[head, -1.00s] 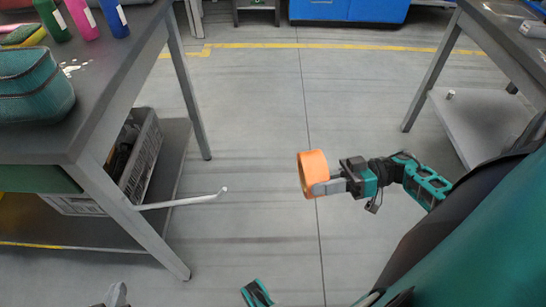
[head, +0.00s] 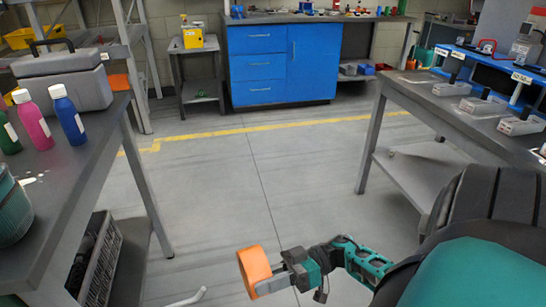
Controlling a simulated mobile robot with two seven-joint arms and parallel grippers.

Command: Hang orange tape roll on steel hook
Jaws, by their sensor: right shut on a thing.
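The orange tape roll (head: 252,266) is held in my right gripper (head: 272,283) at the bottom middle of the head view. The gripper is shut on the roll's wall, and the roll's open side faces left. The steel hook (head: 188,299) shows only as a thin pale tip at the bottom edge, left of and lower in the picture than the roll. The roll and the hook are apart. The rest of the hook is out of view. My left gripper is not in view.
A grey table (head: 78,165) at left bears several bottles and a grey toolbox (head: 66,80). A grey crate (head: 103,262) sits below it. Another workbench (head: 425,105) stands at right. A blue cabinet (head: 265,70) is at the back. The floor between the tables is clear.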

